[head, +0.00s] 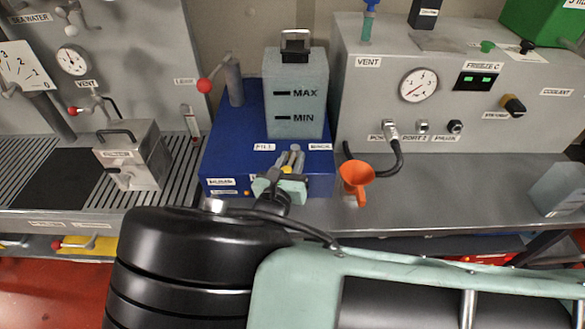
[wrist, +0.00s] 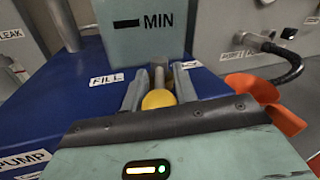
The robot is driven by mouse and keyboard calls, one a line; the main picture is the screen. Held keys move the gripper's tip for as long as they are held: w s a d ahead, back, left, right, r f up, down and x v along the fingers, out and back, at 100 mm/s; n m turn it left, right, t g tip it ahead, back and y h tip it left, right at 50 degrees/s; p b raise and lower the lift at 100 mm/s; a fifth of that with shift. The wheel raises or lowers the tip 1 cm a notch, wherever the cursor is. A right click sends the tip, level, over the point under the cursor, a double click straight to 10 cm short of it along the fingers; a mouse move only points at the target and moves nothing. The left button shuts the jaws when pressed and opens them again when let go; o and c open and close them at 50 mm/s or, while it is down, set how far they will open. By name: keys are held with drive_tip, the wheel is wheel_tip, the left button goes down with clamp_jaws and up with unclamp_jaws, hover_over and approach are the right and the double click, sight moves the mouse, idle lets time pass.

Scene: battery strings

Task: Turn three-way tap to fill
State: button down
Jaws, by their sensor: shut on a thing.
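The three-way tap shows as a yellow knob (wrist: 157,99) and a grey stem (wrist: 158,76) between the fingers in the wrist view. My gripper (head: 291,161) is shut on the tap in front of the tank, over the blue base. The fingers and palm hide much of the tap. The FILL label (head: 264,147) lies left of the gripper and also shows in the wrist view (wrist: 106,80). Another label (head: 321,147), hard to read, lies to the right. The translucent tank (head: 296,106) with MAX and MIN marks stands behind the tap.
An orange funnel (head: 356,181) stands close to the right of my gripper, with a black hose (head: 391,160) behind it. A red-knobbed lever (head: 205,85) is at the back left. A grey box with a gauge (head: 419,86) fills the right.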

drive_tip(key=shift+w+a+f+m+g+h+b, duration=0.1)
drive_tip(key=shift+a+m+g+h+b, duration=0.25)
drive_tip(key=shift+m+h+b, duration=0.4)
drive_tip(key=shift+w+a+m+g+h+b, duration=0.1)
drive_tip(key=shift+m+g+h+b, duration=0.3)
drive_tip(key=shift+h, duration=0.55)
drive_tip(key=c, duration=1.1)
unclamp_jaws()
drive_tip(key=shift+c, duration=0.2)
drive_tip(key=shift+s, duration=0.1)
drive_tip(key=v, duration=1.7)
drive_tip(key=shift+a+b, duration=0.25)
drive_tip(key=shift+b, duration=0.05)
